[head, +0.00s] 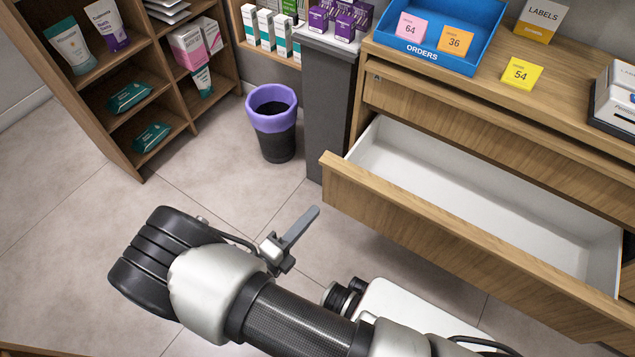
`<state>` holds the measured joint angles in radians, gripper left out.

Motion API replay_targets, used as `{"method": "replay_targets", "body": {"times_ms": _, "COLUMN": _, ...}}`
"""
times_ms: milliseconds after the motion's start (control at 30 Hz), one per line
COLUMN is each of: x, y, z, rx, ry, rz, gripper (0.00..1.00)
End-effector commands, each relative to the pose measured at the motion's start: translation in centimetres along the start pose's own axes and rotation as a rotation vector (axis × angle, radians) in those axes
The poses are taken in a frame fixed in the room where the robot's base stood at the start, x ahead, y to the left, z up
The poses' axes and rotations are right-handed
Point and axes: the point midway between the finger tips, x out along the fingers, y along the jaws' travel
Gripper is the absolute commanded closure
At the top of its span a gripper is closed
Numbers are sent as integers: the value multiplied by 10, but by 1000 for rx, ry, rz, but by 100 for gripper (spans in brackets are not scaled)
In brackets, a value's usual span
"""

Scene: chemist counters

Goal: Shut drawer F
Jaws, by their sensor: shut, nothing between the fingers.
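A wide wooden drawer (450,232) stands pulled out from the counter at the right of the head view. Its white inside (480,200) shows and looks empty in the part I can see. My gripper (314,212) is shut and empty. It is over the floor to the left of the drawer front's left end, apart from it, with the fingers pointing up and right in the picture.
The counter top holds a blue orders tray (425,52), a yellow 54 card (522,73) and a labels box (542,20). A purple-rimmed bin (272,120) stands beside a grey post (328,110). Wooden shelves (150,95) are at the upper left. The left floor is clear.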

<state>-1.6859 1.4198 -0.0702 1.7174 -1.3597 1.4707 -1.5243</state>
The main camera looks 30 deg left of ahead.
Motion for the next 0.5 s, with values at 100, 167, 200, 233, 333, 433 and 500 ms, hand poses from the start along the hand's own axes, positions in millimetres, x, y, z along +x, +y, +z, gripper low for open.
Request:
{"method": "replay_targets", "body": {"times_ms": 100, "x": -12, "y": 6, "z": 7, "rx": -63, "ry": -68, "rz": -32, "gripper": 100}}
{"method": "replay_targets", "body": {"times_ms": 167, "x": -10, "y": 6, "z": 9, "rx": -70, "ry": -76, "rz": -37, "gripper": 100}}
{"method": "replay_targets", "body": {"times_ms": 200, "x": -6, "y": 6, "z": 9, "rx": -71, "ry": -75, "rz": -37, "gripper": 100}}
{"method": "replay_targets", "body": {"times_ms": 233, "x": -3, "y": 6, "z": 9, "rx": -71, "ry": -74, "rz": -36, "gripper": 100}}
{"method": "replay_targets", "body": {"times_ms": 333, "x": 14, "y": 6, "z": 9, "rx": -70, "ry": -72, "rz": -35, "gripper": 100}}
{"method": "replay_targets", "body": {"times_ms": 433, "x": 35, "y": 6, "z": 11, "rx": -69, "ry": -71, "rz": -34, "gripper": 100}}
{"method": "replay_targets", "body": {"times_ms": 500, "x": 51, "y": 6, "z": 12, "rx": -69, "ry": -70, "rz": -34, "gripper": 100}}
